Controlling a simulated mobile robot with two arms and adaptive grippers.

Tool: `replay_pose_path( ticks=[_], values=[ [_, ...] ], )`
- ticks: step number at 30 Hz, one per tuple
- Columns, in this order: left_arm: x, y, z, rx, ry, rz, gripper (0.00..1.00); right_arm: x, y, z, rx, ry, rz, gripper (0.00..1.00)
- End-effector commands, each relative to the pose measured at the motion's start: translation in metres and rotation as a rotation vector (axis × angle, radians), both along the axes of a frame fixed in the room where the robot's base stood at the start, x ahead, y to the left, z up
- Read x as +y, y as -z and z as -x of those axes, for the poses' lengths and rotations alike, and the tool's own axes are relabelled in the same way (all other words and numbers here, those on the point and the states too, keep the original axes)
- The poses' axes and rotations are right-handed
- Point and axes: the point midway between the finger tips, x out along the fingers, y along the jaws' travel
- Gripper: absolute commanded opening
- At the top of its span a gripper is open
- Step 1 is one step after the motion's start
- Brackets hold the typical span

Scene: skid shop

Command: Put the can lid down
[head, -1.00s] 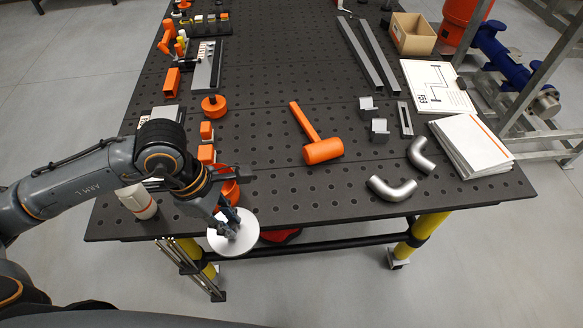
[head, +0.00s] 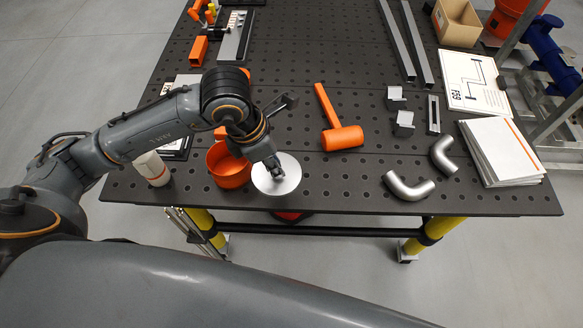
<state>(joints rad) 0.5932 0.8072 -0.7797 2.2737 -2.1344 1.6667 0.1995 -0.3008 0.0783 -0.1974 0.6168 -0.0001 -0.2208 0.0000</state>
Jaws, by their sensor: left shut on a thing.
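The can lid (head: 290,168) is a round white disc near the front edge of the black perforated table. My left gripper (head: 276,173) is shut on it from above, and its fingers hide the lid's middle. The lid looks about level, just right of an open orange bowl-like container (head: 229,168). I cannot tell whether it touches the tabletop or hangs slightly above it. My right gripper is not in view.
A white cup-like container (head: 152,168) stands left of the orange one. An orange mallet (head: 342,137) lies to the right, then steel pipe elbows (head: 408,186) and stacked papers (head: 500,150). The table (head: 330,185) is bare between lid and elbows.

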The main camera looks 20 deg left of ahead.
Motion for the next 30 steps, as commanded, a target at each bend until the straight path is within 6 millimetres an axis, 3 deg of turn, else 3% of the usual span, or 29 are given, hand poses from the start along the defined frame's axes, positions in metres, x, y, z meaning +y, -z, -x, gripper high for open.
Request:
replay_pose_path(
  ticks=[1, 6, 10, 17, 23, 30],
  values=[
    [-0.005, 0.006, -0.013, 0.001, -0.001, 0.003, 0.00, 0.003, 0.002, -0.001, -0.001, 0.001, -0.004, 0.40],
    [-0.011, 0.042, -0.038, 0.002, 0.001, 0.000, 0.00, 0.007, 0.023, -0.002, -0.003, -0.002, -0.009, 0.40],
    [-0.014, 0.054, -0.049, 0.000, 0.000, 0.000, 0.00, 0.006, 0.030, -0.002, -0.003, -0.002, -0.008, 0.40],
    [-0.018, 0.066, -0.059, 0.000, 0.001, 0.001, 0.00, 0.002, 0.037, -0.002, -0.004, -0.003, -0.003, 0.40],
    [-0.018, 0.096, -0.060, 0.002, 0.001, 0.000, 0.00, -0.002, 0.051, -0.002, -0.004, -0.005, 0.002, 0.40],
    [-0.017, 0.096, -0.061, -0.001, 0.001, 0.001, 0.00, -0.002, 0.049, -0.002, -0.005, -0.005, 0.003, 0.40]
  ],
)
